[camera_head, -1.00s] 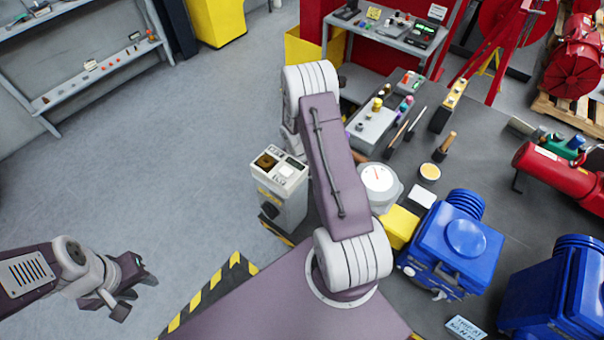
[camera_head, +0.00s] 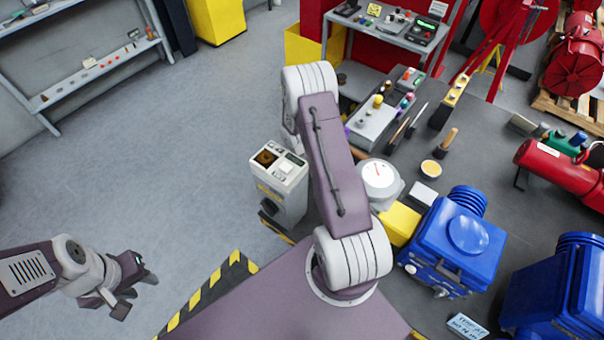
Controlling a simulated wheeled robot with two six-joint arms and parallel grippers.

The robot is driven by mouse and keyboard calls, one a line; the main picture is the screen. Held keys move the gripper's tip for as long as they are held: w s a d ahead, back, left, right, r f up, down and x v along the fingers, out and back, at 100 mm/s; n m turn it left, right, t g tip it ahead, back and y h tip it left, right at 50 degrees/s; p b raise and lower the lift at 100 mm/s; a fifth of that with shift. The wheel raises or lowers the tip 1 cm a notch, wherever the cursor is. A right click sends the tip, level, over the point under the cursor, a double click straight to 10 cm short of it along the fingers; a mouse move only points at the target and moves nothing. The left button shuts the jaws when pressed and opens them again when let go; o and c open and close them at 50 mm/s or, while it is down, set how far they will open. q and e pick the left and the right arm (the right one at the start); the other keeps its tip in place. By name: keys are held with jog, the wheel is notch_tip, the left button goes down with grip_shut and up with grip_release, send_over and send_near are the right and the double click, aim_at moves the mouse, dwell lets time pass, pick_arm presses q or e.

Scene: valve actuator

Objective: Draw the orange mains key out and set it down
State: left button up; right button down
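A pale grey control box (camera_head: 283,190) stands at the bench's left edge, left of my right arm. Its top has a brownish-orange square part (camera_head: 266,157) with a dark centre, and small white labels. A dark knob sits low on its front. I cannot make out a clear orange key; the brownish part is too small to identify. My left gripper (camera_head: 134,288) is at the lower left above the floor, open and empty, well away from the box. My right arm stands upright in the middle of the view and hides part of the bench; its gripper does not show.
The dark bench (camera_head: 490,140) carries a grey tray (camera_head: 372,128) of small parts, a white round gauge (camera_head: 379,178), a yellow block (camera_head: 399,224), blue actuators (camera_head: 455,250) and a red cylinder (camera_head: 545,165). The floor left of the box is clear.

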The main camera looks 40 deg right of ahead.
jog(key=shift+f+b, duration=0.35)
jog(key=shift+f, duration=0.3)
jog(key=c, duration=1.3)
grip_release()
jog(key=shift+c, duration=0.2)
jog(key=r, duration=0.6)
jog(key=a+r, duration=0.1)
jog(key=r, duration=0.2)
jog(key=shift+s, duration=0.15)
jog(key=shift+r, duration=0.1)
